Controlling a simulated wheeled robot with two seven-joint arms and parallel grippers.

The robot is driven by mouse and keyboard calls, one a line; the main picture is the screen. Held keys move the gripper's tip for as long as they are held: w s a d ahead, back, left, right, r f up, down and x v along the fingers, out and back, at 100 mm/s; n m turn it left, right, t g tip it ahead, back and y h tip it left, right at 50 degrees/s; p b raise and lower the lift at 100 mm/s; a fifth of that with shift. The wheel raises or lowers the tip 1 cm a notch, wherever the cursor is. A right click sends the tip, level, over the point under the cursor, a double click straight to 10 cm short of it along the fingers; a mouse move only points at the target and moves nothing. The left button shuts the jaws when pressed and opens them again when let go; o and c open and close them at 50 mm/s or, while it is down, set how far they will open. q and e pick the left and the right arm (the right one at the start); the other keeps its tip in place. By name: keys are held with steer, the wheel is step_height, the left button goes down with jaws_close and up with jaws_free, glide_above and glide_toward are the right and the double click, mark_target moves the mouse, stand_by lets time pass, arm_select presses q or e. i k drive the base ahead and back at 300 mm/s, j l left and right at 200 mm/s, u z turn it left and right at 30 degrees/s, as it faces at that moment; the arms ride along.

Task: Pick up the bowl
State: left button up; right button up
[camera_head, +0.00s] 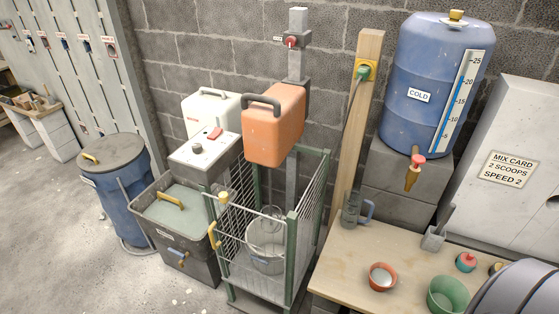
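A small orange-red bowl (383,278) with a pale inside sits upright on the light wooden bench at the lower right. A larger green bowl-like container (446,295) stands to its right, near the bottom edge of the picture and partly cut off by it. I cannot tell from the picture which of the two the task calls the bowl. Neither of my grippers is in view, and nothing touches the orange-red bowl.
The wooden bench (352,262) has free room left of the bowl. A jug (351,213), a grey scoop holder (434,238) and a red-and-teal item (466,262) stand on it. A grey rounded body (520,292) fills the lower right corner. A mesh cage (262,285) stands left.

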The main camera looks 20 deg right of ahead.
mark_target(382, 277)
steer(key=z, duration=1.8)
steer(key=k+l+z, duration=0.1)
steer(key=l, duration=0.3)
steer(key=k+l, duration=0.25)
steer(key=l, duration=0.15)
steer(key=k+l+z, duration=0.15)
steer(key=l, duration=0.2)
steer(key=k+l, duration=0.15)
steer(key=l, duration=0.3)
steer(key=j+z, duration=0.05)
